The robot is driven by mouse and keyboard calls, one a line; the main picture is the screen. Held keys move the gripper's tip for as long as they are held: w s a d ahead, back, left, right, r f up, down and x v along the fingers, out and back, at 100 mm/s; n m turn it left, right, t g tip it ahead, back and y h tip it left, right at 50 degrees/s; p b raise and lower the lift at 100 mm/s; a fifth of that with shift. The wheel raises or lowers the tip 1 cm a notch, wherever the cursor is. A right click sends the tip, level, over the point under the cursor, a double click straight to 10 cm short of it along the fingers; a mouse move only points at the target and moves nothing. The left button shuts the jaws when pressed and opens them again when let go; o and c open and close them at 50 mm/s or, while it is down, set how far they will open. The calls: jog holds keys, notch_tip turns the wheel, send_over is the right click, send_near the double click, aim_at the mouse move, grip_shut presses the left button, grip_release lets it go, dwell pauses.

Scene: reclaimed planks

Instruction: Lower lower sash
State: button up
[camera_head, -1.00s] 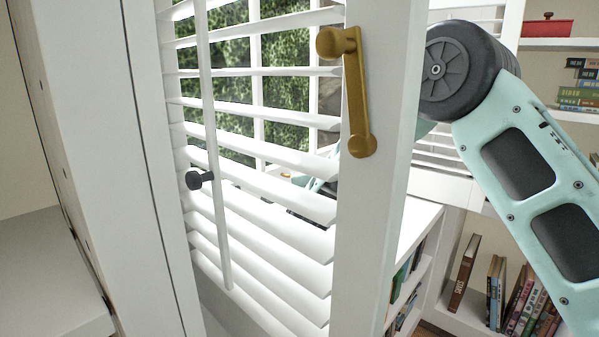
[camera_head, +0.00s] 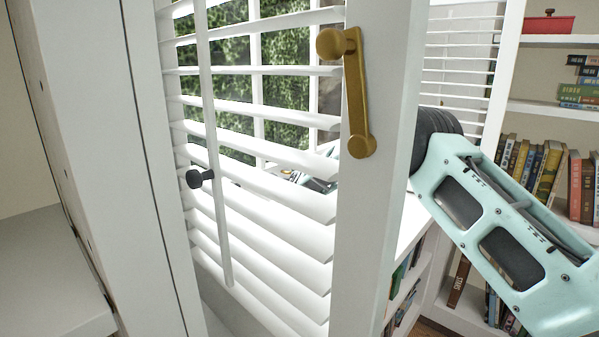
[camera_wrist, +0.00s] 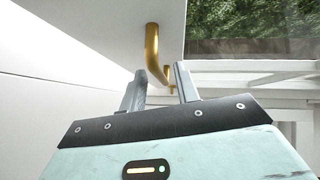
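In the wrist view, a curved gold handle (camera_wrist: 152,48) is fixed to a broad white panel (camera_wrist: 95,25). My gripper (camera_wrist: 158,80) is open, with its two grey fingers just short of the handle. The handle's far end shows in the gap between the fingertips; I cannot tell whether they touch it. Window glass (camera_wrist: 250,28) with greenery behind it lies to the right of the panel.
The shutter's white edge post (camera_head: 375,215) bears a gold lever (camera_head: 357,95) and stands close to my arm. Shelves with several books (camera_head: 535,165) and a red pot (camera_head: 547,25) stand at the right.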

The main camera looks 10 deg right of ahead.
grip_shut()
notch_tip(320, 180, down, 9)
jog(key=b, duration=0.6)
jog(key=shift+r, duration=0.1)
grip_release()
jog(key=shift+r, duration=0.15)
jog(key=v, duration=1.7)
jog(key=shift+s+p, duration=0.2)
jog(key=shift+p, duration=0.25)
